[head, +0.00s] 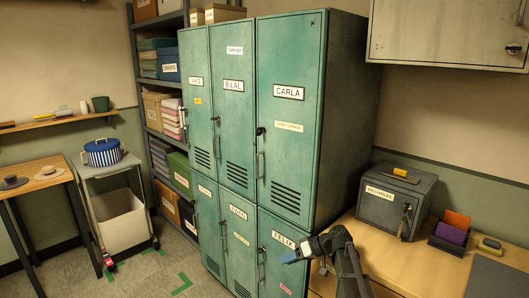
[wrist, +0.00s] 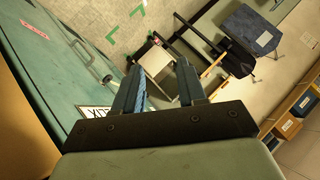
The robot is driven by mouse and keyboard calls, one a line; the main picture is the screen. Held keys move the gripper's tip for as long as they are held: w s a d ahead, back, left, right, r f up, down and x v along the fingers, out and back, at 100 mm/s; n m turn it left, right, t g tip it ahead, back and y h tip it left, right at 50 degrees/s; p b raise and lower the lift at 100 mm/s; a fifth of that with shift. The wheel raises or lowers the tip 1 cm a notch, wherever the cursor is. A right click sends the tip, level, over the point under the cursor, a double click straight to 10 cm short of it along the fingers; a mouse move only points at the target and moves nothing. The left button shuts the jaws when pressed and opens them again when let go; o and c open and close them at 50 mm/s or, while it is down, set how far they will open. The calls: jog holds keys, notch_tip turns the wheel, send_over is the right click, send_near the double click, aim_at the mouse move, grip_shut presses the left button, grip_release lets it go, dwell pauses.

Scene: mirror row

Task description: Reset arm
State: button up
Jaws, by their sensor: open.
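My gripper (head: 288,257) is in front of the lower right locker door labelled FELIX (head: 283,240), at the right end of the locker bank. Its two blue fingers are apart with nothing held between them, as the wrist view also shows (wrist: 160,85). In the wrist view the teal door (wrist: 50,65) with part of the FELIX label fills the left side, beside the fingers. I cannot tell whether the gripper touches the door. My arm hides part of this door in the head view.
The teal lockers (head: 290,60) look closed. A wooden desk (head: 385,250) at right holds a grey safe marked VALUABLES (head: 393,208) and a dark organizer (head: 452,235). A cart (head: 118,205) with a striped pot (head: 103,152) stands at left. Open floor lies before the lockers.

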jog(key=s+a+f+m+h, duration=0.1)
jog(key=a+f, duration=0.3)
jog(key=f, duration=0.3)
jog(key=s+a+f+m, duration=0.2)
jog(key=a+f, duration=0.2)
jog(key=f, duration=0.3)
jog(key=s+d+f+m+g+h, duration=0.1)
jog(key=s+d+f+g+h, duration=0.1)
jog(key=s+f, duration=0.8)
jog(key=s+d+f+g+h, duration=0.2)
jog(key=s+d+f, duration=0.2)
jog(key=s, duration=0.9)
jog(key=s+d+f+m+g+h, duration=0.1)
jog(key=s+d+f, duration=0.4)
jog(key=s, duration=0.7)
jog(key=s+d+f+m+g+h, duration=0.1)
jog(key=s+d+f+g+h, duration=0.2)
jog(key=s+f, duration=0.5)
jog(key=s+d+h, duration=0.1)
jog(key=s+d, duration=0.1)
jog(key=s, duration=0.3)
jog(key=shift+s+g+h, duration=0.3)
jog(key=shift+g, duration=0.1)
jog(key=shift+f, duration=0.1)
